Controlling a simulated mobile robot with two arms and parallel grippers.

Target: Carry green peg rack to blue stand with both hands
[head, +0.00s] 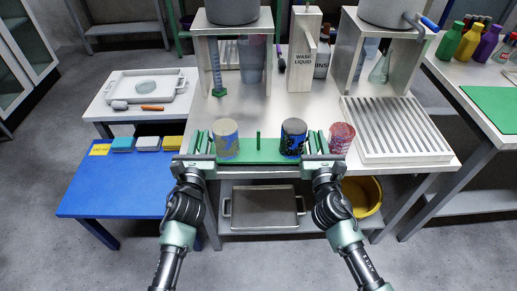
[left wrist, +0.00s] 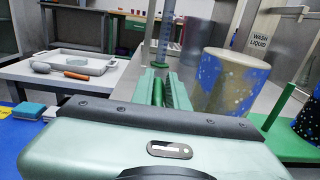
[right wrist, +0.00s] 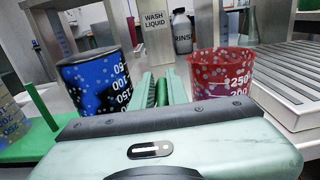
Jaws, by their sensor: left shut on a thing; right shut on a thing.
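The green peg rack (head: 258,155) is at the front edge of the metal table, with upright green pegs. A beige cup with blue specks (head: 226,138) and a dark blue cup (head: 293,137) stand over it. My left gripper (head: 198,150) is shut on the rack's left end; a green peg shows between its jaws in the left wrist view (left wrist: 158,92). My right gripper (head: 318,150) is shut on the right end, with green between its jaws in the right wrist view (right wrist: 161,92). The blue stand (head: 115,195) is lower, at the left.
A red speckled cup (head: 341,137) stands just right of my right gripper. A ribbed metal drainer (head: 398,130) is on the table's right. Yellow, white and blue sponges (head: 147,143) line the blue stand's back edge. The stand's front is clear. A white tray (head: 180,93) is behind it.

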